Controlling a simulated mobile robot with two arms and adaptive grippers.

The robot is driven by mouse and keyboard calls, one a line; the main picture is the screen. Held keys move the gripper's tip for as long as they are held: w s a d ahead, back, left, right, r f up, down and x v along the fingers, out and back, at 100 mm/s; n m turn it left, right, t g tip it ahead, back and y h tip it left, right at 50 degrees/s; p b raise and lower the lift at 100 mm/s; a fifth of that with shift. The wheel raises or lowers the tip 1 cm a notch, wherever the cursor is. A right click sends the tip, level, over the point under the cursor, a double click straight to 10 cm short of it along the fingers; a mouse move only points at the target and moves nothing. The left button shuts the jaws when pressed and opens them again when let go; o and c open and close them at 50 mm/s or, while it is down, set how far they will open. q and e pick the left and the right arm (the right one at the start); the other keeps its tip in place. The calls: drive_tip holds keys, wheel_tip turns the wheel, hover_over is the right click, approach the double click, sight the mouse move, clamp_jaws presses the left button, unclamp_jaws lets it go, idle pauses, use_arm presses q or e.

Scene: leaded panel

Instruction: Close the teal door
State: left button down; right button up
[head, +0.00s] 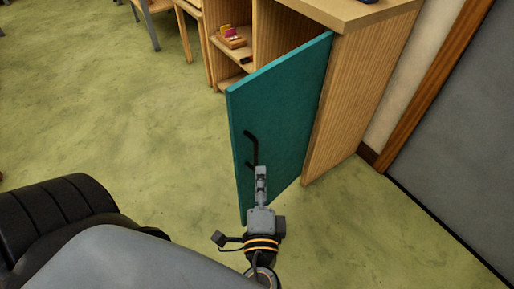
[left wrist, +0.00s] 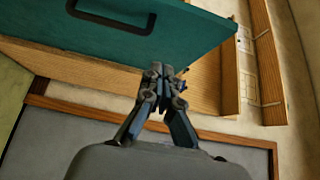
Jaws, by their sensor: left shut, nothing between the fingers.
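The teal door (head: 285,115) stands wide open, swung out from the wooden cabinet (head: 365,85), with its hinged edge at the cabinet's right side panel. Its black handle (head: 252,148) is on the face toward me, near the free edge. My left gripper (head: 261,170) is shut and empty, just in front of the door's lower part, right of and below the handle. In the left wrist view, the shut fingertips (left wrist: 160,72) are at the edge of the teal door (left wrist: 190,35), with the handle (left wrist: 110,15) off to the left. I cannot tell whether they touch it. My right gripper is not in view.
The open cabinet shelves hold a small tray with colored items (head: 233,38) and a dark object (head: 245,60). A grey panel with a wooden frame (head: 455,140) stands at the right. Chair legs (head: 150,25) are at the back left. Green floor (head: 120,120) left of the door is clear.

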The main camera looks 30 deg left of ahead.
use_arm(q)
approach(248, 123)
drive_tip(key=w, duration=0.4)
drive_tip(key=shift+w+a+f+p, duration=0.1)
drive_tip(key=shift+w+a+p, duration=0.2)
drive_tip(key=shift+a, duration=0.3)
drive_tip(key=shift+w+a+p, duration=0.25)
drive_tip(key=shift+a+p, duration=0.05)
drive_tip(key=shift+a, duration=0.35)
drive_tip(key=shift+w+a, duration=0.1)
drive_tip(key=shift+a, duration=0.2)
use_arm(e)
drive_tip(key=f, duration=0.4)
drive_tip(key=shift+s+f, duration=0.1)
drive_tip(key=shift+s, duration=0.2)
use_arm(q)
drive_tip(key=shift+a, duration=0.15)
